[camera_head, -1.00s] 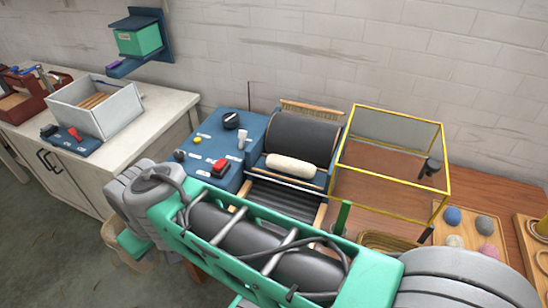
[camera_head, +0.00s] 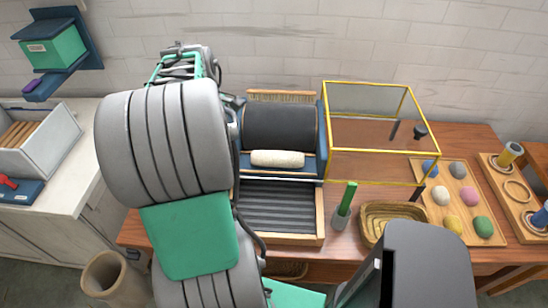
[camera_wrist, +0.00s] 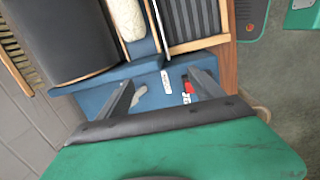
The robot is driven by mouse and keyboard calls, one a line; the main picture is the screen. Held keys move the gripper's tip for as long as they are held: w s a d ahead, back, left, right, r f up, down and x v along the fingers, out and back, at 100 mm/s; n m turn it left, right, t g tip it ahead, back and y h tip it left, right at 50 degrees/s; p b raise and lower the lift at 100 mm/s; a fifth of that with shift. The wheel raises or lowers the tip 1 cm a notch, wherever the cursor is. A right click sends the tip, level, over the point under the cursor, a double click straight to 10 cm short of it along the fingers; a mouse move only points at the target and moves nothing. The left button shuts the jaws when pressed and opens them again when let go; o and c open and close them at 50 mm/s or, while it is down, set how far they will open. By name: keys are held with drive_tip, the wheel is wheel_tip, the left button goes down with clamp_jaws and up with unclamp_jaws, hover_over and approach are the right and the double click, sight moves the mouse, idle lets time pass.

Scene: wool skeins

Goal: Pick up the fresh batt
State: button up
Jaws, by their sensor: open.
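The fresh batt, a cream fluffy roll (camera_head: 277,158), lies across the front ledge of the carding machine, below its dark drum (camera_head: 280,125). In the wrist view the batt (camera_wrist: 127,18) shows at the top edge, partly cut off. My gripper (camera_wrist: 160,78) is open and empty, with its two fingers over the machine's blue control panel (camera_wrist: 150,77). The batt is apart from the fingers, beyond them in the wrist view. In the head view my arm hides the control panel, and I cannot make out the fingers there.
A yellow-framed glass case (camera_head: 385,130) stands right of the machine. In front are a green-handled tool (camera_head: 345,200) and a wicker basket (camera_head: 390,217). A tray of coloured wool balls (camera_head: 462,195) lies further right. A wooden comb (camera_head: 281,96) stands behind the drum.

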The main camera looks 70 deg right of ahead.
drive_tip(key=y, duration=0.1)
hover_over(277, 153)
drive_tip(key=f, duration=0.2)
drive_tip(key=shift+w+a+f+g, duration=0.3)
drive_tip(key=shift+a+f+g, duration=0.1)
drive_tip(key=shift+n, duration=0.3)
drive_tip(key=f, duration=0.2)
drive_tip(key=f+p, duration=0.1)
drive_tip(key=f, duration=0.4)
drive_tip(key=shift+s+d+f+p, duration=0.25)
drive_tip(key=shift+s+d+p, duration=0.05)
drive_tip(key=shift+s, duration=0.05)
drive_tip(key=c, duration=1.4)
drive_tip(key=shift+r, duration=0.15)
